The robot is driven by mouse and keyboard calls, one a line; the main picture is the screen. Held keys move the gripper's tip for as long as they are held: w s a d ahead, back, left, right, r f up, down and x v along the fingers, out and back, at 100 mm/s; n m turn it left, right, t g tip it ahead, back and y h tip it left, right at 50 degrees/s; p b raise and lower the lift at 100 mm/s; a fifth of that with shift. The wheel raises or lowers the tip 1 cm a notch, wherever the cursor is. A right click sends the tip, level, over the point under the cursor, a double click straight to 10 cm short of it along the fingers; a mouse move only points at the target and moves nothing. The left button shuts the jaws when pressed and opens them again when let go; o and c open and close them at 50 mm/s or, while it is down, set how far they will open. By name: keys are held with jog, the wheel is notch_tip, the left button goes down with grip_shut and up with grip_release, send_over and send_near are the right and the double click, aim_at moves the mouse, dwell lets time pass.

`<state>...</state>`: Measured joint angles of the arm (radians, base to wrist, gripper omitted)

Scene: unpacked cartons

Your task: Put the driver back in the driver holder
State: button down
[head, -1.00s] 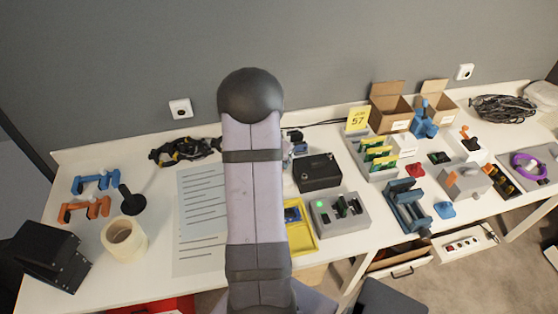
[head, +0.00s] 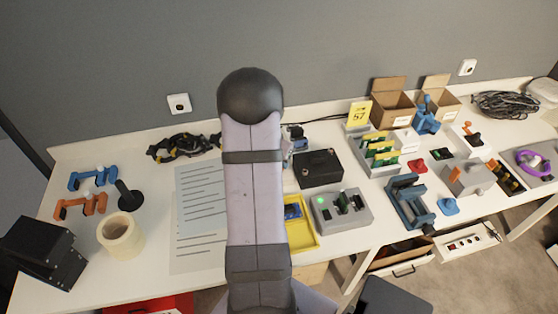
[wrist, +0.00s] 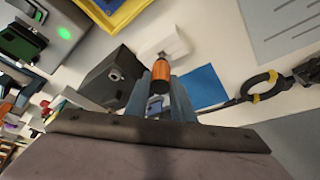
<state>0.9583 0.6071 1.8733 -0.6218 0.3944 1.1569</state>
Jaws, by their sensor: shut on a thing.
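The driver (wrist: 160,76) has an orange handle with a dark butt end. In the wrist view it stands between the two blue-grey fingers of my gripper (wrist: 161,95), which are shut on its handle. The driver's tip is hidden. Beyond it is a pale block (wrist: 165,40) that may be the driver holder; I cannot tell whether the driver touches it. In the head view my arm hides most of this spot, and only a small part of my gripper (head: 297,143) shows right of the arm.
A black box (head: 319,168) stands close beside my gripper, with a yellow tray (head: 304,236) and a grey fixture with a green light (head: 341,211) nearer the front. A blue square (wrist: 205,86) and cable (wrist: 262,88) lie on the other side. A printed sheet (head: 202,205) lies left.

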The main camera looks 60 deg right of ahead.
jog(key=shift+f+b, duration=0.9)
jog(key=shift+b, duration=0.1)
jog(key=c, duration=1.4)
grip_release()
jog(key=shift+c, duration=0.2)
jog(key=shift+r, duration=0.15)
jog(key=v, duration=0.7)
jog(key=shift+b, duration=0.45)
